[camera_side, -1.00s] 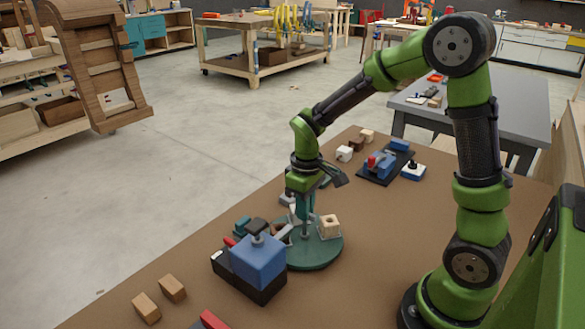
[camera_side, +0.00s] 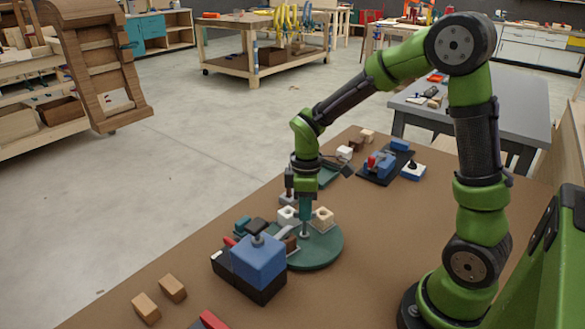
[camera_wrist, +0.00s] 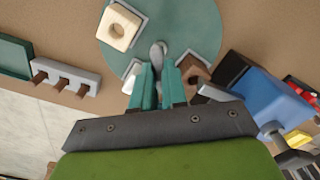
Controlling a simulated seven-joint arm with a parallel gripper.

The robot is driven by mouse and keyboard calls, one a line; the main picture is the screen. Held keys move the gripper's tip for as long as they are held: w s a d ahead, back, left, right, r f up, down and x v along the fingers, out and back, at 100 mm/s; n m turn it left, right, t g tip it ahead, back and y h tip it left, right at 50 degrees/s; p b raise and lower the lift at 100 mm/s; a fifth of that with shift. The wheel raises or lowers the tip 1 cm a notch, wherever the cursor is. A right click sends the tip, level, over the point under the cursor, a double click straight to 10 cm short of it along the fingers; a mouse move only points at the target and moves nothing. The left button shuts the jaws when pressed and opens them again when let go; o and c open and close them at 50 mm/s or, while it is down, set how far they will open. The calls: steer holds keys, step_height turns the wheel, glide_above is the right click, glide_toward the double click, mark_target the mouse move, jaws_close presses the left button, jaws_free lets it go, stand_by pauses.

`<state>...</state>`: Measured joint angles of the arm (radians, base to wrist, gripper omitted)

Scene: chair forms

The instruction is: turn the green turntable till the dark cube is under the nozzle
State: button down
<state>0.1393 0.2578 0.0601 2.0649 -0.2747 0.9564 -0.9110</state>
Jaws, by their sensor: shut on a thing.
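The green turntable (camera_side: 325,254) lies flat on the brown bench, and part of it shows in the wrist view (camera_wrist: 195,30). My gripper (camera_side: 304,230) points down over its middle. Its teal fingers (camera_wrist: 157,82) are shut on the grey knob (camera_wrist: 158,49) of the turntable. A dark brown cube (camera_wrist: 193,74) sits on the disc beside the grey nozzle arm (camera_wrist: 216,93) of the blue machine (camera_side: 259,260); I cannot tell whether it is exactly under the tip. A pale holed cube (camera_side: 323,217) and a white cube (camera_side: 287,215) also sit on the disc.
Two wooden blocks (camera_side: 160,297) lie at the near left. A rack with pegs (camera_wrist: 65,78) stands beside the disc. A blue and black fixture (camera_side: 386,163) and more small cubes (camera_side: 356,143) stand further back. The bench right of the disc is clear.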

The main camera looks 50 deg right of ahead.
steer(key=shift+r+n, duration=0.1)
steer(key=shift+n, duration=1)
steer(key=c, duration=1.2)
jaws_free()
steer(key=shift+o, duration=0.2)
step_height(320, 180, up, 17)
